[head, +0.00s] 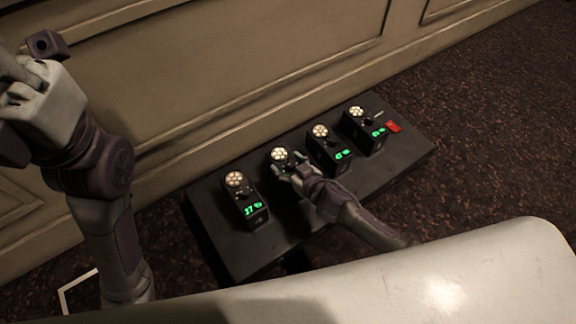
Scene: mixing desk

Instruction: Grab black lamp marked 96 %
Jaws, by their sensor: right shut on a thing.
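Several black lamps with round lit tops stand in a row on a dark desk (225,262). The leftmost lamp (243,200) shows green digits that look like 37 %. The second lamp from the left (277,155) has my right gripper (287,167) shut on it; the gripper and wrist hide its digits, so I cannot read its number. The third lamp (328,148) and the rightmost lamp (364,128) show green digits too small to read surely. My left arm is at the left edge, and I cannot make out its gripper.
A red object (393,126) lies at the desk's right end, beside the rightmost lamp. A panelled wall (200,80) runs behind the desk. Dark speckled floor (480,130) lies to the right. Neighbouring lamps stand close on both sides of the held one.

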